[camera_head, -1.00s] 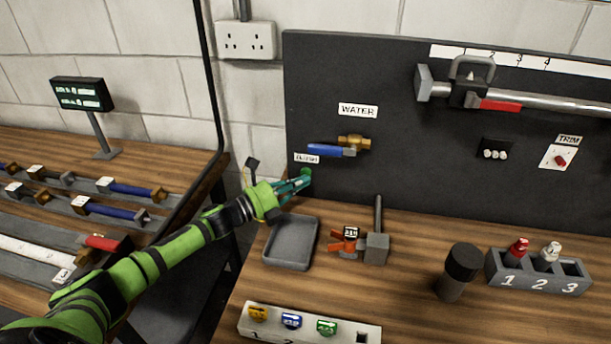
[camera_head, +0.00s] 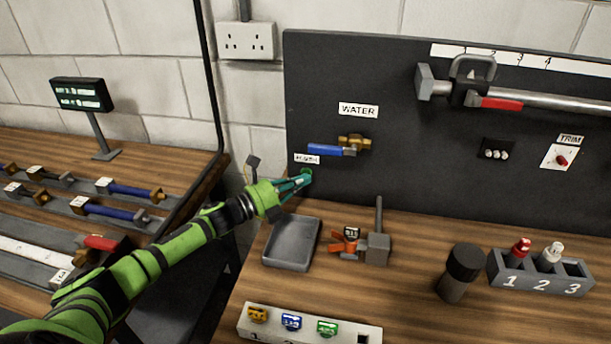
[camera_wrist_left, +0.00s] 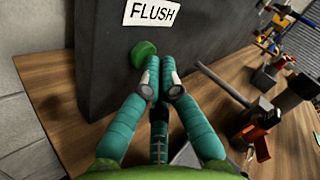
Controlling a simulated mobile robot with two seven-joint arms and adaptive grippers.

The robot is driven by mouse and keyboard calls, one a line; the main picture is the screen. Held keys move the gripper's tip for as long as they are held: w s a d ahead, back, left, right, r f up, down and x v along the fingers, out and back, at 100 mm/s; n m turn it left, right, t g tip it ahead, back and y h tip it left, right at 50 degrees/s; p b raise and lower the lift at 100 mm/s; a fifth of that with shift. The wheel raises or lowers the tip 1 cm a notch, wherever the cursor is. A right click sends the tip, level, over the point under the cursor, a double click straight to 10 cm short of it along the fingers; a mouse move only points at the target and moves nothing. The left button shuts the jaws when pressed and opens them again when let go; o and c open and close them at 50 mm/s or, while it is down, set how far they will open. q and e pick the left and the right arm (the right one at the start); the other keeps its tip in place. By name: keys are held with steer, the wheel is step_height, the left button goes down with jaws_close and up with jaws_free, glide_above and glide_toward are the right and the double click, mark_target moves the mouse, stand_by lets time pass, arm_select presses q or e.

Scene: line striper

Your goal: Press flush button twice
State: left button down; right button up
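The green flush button (camera_head: 307,172) sits low on the left side of the dark panel (camera_head: 400,120), under the FLUSH label (camera_head: 307,159). In the left wrist view the round button (camera_wrist_left: 143,54) shows below the FLUSH label (camera_wrist_left: 152,12). My left gripper (camera_head: 303,182) has its teal fingers pointing at the panel beside the button. In the wrist view the left gripper's fingertips (camera_wrist_left: 160,62) are together, empty, just right of the button and overlapping its edge in the picture. I cannot tell whether they touch it. My right gripper is not in view.
A blue-handled valve (camera_head: 335,150) is just above right of the button. A numbered bottle rack (camera_head: 540,272) stands at right.

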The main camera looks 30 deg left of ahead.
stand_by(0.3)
arm_select(q)
steer(key=shift+s+d+p, duration=0.2)
steer(key=shift+s+p, duration=0.25)
steer(key=shift+s, duration=0.35)
steer(key=shift+s+d+p, duration=0.2)
steer(key=shift+s+p, duration=0.35)
steer(key=shift+s, duration=0.1)
steer(key=s+p, duration=0.1)
steer(key=s, duration=0.2)
steer(key=shift+s+d+p, duration=0.1)
steer(key=shift+d+p, duration=0.25)
steer(key=shift+s, duration=0.2)
stand_by(0.9)
